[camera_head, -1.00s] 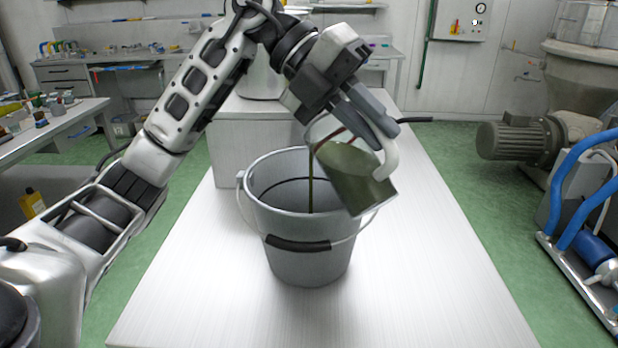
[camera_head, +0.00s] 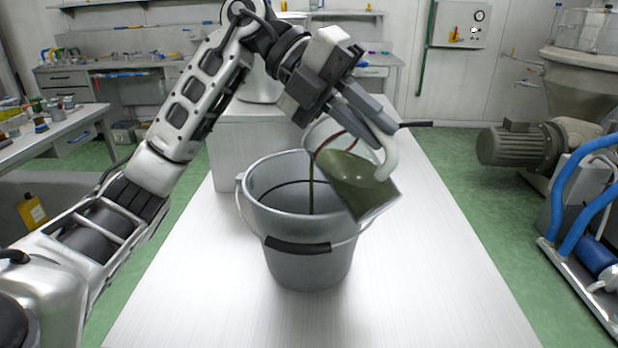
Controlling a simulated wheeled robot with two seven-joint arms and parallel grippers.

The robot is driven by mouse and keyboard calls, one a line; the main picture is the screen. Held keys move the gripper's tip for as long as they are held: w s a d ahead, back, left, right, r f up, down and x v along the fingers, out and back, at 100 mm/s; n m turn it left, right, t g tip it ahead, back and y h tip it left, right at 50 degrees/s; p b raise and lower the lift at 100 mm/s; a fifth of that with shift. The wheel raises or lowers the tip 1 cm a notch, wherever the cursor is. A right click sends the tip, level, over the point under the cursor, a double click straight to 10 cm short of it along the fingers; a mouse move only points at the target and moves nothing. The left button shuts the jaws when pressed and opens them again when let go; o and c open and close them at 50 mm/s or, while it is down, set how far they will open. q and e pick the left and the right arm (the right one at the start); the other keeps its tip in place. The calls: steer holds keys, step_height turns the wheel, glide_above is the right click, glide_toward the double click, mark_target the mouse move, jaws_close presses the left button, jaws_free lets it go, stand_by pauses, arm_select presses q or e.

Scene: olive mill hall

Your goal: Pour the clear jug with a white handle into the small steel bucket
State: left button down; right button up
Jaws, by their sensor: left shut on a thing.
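The clear jug (camera_head: 358,188) with a white handle (camera_head: 387,150) holds dark green liquid. It is tilted toward the left over the right rim of the small steel bucket (camera_head: 308,262). A thin dark stream (camera_head: 311,186) falls from its lip into the bucket. The bucket stands upright on the table, its dark grip hanging at the front. My left gripper (camera_head: 366,116) is above the right side of the bucket, shut on the jug at its handle. The liquid level inside the bucket is hidden. My right gripper is not in view.
The pale table (camera_head: 420,290) is clear in front of and to the right of the bucket. A grey block (camera_head: 232,150) with a metal vessel (camera_head: 258,84) on it stands behind the bucket. A motor (camera_head: 515,146) and blue hoses (camera_head: 585,195) stand at the right.

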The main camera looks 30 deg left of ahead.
arm_select(q)
steer(key=shift+w+a+h+b, duration=0.1)
steer(key=shift+a+h+b, duration=0.25)
steer(key=shift+b, duration=0.3)
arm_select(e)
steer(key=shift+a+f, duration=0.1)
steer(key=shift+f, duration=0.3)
arm_select(q)
steer(key=shift+h+b, duration=0.25)
steer(key=shift+b, duration=0.05)
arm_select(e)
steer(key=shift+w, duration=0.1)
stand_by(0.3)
arm_select(q)
steer(key=shift+w+a+n+h+b, duration=0.1)
steer(key=shift+a+n+h+b, duration=0.2)
steer(key=shift+b, duration=0.2)
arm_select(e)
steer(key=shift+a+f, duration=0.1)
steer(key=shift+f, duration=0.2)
arm_select(q)
steer(key=shift+a+f+h+b, duration=0.1)
steer(key=shift+a+h+b, duration=0.05)
steer(key=shift+h+b, duration=0.2)
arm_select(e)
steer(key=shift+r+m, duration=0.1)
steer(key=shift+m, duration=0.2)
